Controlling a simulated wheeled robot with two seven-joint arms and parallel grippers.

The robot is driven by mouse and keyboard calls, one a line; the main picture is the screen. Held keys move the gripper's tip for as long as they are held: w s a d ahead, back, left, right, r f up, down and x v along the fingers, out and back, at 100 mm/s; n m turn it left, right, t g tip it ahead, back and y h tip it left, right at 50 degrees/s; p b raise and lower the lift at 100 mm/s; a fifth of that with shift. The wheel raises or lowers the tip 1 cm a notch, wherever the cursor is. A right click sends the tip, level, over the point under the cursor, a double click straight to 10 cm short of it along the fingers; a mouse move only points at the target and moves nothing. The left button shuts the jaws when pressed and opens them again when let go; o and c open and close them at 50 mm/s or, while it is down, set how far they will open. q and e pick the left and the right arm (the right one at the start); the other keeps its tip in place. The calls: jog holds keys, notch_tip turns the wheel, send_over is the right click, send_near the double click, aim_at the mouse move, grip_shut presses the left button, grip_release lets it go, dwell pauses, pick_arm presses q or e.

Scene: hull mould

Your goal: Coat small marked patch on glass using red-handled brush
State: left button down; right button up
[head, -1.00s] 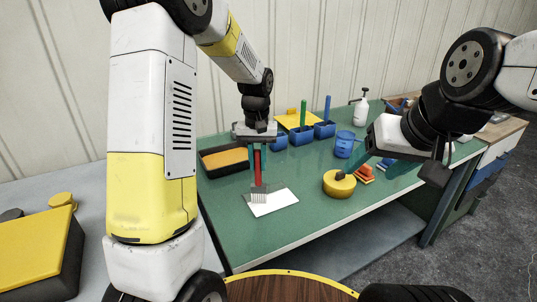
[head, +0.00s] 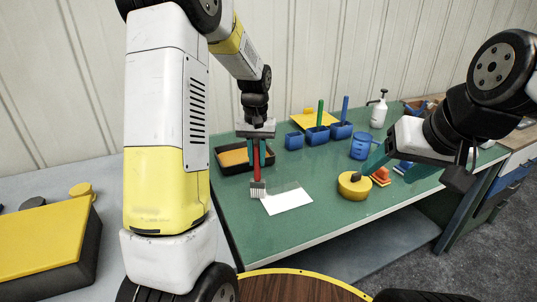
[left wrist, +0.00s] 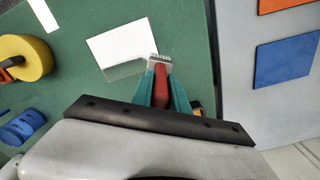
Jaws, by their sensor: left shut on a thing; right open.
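My left gripper (head: 256,160) points down, shut on the red handle of the brush (head: 257,173). The pale bristles hang at the left edge of a flat pane, which has a white part (head: 288,201) and a clear greyish strip (head: 284,187) at its far side. In the left wrist view the brush (left wrist: 161,74) is between the teal fingers, its bristles beside the corner of the clear strip (left wrist: 124,70). I cannot tell whether the bristles touch anything. No separate patch marking is clear. My right gripper (head: 397,172) is open and empty, right of the pane.
The green table's (head: 270,233) front is clear.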

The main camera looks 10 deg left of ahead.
pick_arm(q)
jog(key=shift+w+a+f, duration=0.1)
jog(key=shift+w, duration=0.05)
jog(key=shift+w+d, duration=0.25)
jog(key=shift+d, duration=0.15)
jog(key=w+d, duration=0.8)
jog(key=d, duration=0.4)
jog(key=shift+w+d, duration=0.3)
jog(key=shift+w, duration=0.05)
dwell(0.6)
